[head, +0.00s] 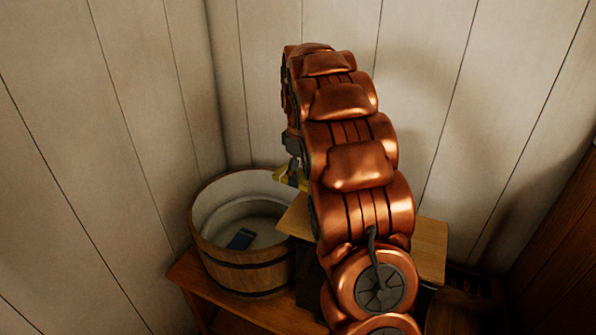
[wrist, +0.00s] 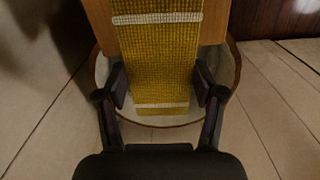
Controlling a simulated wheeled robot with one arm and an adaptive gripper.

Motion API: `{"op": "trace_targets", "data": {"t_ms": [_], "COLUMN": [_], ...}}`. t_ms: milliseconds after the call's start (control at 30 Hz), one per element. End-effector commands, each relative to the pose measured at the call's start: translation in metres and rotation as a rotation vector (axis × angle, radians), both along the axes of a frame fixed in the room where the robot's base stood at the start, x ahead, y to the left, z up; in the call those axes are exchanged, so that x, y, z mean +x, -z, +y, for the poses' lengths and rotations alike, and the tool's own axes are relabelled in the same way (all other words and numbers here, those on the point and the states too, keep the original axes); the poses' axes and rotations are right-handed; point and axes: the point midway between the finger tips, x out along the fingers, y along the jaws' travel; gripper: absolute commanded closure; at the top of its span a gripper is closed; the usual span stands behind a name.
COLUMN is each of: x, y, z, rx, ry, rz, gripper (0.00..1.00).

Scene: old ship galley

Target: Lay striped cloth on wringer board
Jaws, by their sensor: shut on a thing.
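The striped cloth (wrist: 158,60) is yellow with white bands and hangs between the fingers of my gripper (wrist: 160,86) in the wrist view. My gripper is shut on its side edges. In the head view only a small yellow part of the cloth (head: 284,175) shows, beside my arm and near the tub's back right rim. The wooden wringer board (head: 431,246) lies right of the tub, partly hidden by my arm. In the wrist view the board (wrist: 102,22) shows behind the cloth at the top. I cannot tell whether the cloth touches it.
A round wooden tub (head: 240,272) stands left of the board on a wooden bench (head: 190,270). Pale plank walls (head: 110,130) close in behind and left. Dark wood panelling (head: 562,225) stands at the right.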

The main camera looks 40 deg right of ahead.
Motion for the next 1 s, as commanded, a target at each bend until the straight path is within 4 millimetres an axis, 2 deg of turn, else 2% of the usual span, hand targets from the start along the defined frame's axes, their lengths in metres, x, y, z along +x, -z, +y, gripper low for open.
{"op": "trace_targets", "data": {"t_ms": [700, 1000], "x": [-0.026, -0.034], "y": [0.065, 0.082], "z": [-0.014, -0.02], "rx": [0.003, 0.0], "ry": [0.002, 0.002], "rz": [0.001, -0.002], "gripper": [0.68, 0.68]}}
